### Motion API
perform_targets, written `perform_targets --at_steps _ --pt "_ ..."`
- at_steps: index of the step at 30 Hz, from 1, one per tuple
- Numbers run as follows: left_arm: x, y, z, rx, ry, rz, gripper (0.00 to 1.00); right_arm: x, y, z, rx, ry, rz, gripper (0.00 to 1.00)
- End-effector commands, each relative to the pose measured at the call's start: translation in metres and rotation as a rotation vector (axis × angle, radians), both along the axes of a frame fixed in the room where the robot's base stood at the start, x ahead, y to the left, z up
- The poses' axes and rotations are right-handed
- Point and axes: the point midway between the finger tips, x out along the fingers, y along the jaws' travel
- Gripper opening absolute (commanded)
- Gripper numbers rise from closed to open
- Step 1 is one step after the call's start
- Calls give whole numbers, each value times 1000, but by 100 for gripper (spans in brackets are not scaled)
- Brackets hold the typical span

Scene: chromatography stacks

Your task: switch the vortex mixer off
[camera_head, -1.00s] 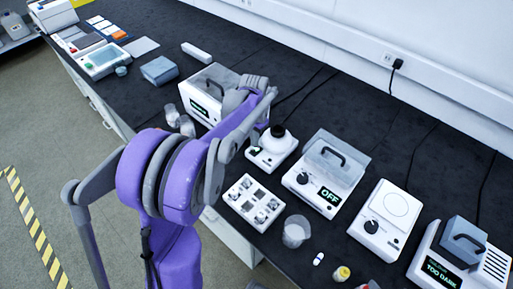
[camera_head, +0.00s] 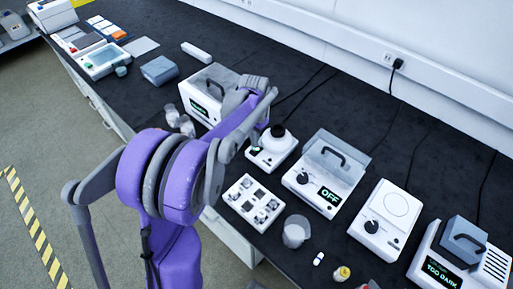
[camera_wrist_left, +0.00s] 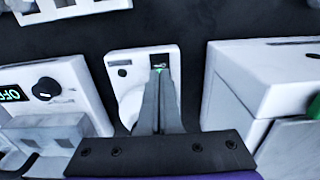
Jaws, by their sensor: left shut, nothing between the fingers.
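The vortex mixer (camera_head: 282,153) is a small white box with a dark round cup on top, in the middle of the bench. In the head view my left arm partly hides the mixer's left side. My right gripper is not in view.
A lidded device reading OFF (camera_head: 329,196) stands right of the mixer. A white box with a black handle (camera_head: 196,82) stands to its left. A white block with several square wells (camera_head: 240,188) and a beaker (camera_head: 296,231) are in front. Cables run behind.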

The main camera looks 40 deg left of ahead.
Motion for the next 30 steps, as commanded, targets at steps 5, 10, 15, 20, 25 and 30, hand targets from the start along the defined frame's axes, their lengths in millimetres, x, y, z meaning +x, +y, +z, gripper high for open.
perform_targets --at_steps 5,10,15,20,25,30 --pt "0 0 -4 0 0 0 0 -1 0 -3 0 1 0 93" --pt "0 0 -6 0 0 0 0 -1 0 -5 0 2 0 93" --pt "0 0 -9 0 0 0 0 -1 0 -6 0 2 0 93" --pt "0 0 -11 0 0 0 0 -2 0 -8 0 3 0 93" --pt "0 0 -14 0 0 0 0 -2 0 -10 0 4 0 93" --pt "0 0 -16 0 0 0 0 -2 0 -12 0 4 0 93"
